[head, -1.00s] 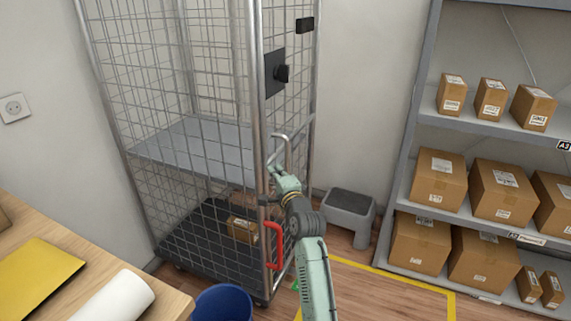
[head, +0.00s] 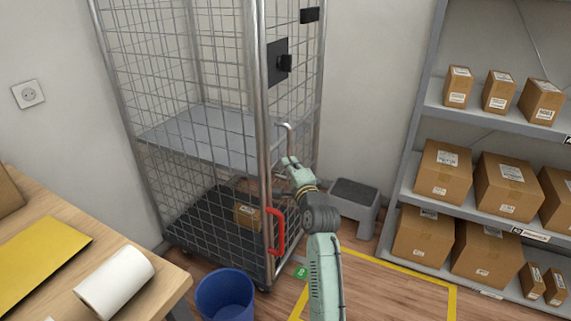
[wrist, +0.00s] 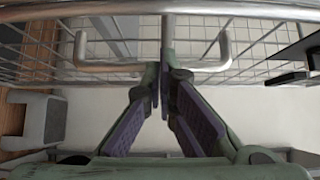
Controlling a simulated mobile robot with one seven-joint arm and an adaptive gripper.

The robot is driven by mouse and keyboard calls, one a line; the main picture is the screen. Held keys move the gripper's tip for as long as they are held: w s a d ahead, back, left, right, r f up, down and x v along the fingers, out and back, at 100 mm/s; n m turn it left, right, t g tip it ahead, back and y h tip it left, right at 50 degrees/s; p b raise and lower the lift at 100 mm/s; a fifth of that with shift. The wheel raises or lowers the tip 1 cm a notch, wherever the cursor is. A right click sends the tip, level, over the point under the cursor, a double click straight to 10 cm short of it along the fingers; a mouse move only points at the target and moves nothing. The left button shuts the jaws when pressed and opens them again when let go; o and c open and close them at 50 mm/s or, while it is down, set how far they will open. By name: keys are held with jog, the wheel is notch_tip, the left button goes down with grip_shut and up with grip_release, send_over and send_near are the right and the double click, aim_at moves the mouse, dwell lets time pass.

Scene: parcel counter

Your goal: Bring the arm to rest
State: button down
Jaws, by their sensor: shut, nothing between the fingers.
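My gripper (head: 290,162) is in front of the wire cage trolley (head: 262,190), close to its silver bar handle (head: 288,136). In the wrist view my gripper (wrist: 166,75) has its fingertips together with nothing between them. The handle (wrist: 110,68) spans behind the fingertips there; whether they touch it I cannot tell. My arm reaches up from the bottom of the head view. The trolley's red handle (head: 276,232) is just left of my arm.
A parcel (head: 247,216) lies on the trolley's floor. A grey step stool (head: 353,205) stands right of my arm. A blue bin (head: 224,295) and a wooden table (head: 150,270) are at the lower left. Shelves with parcels (head: 440,175) stand at the right.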

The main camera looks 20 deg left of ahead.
jog(key=b+v, duration=0.1)
jog(key=v, duration=0.7)
jog(key=shift+d+b, duration=0.35)
jog(key=shift+d, duration=0.1)
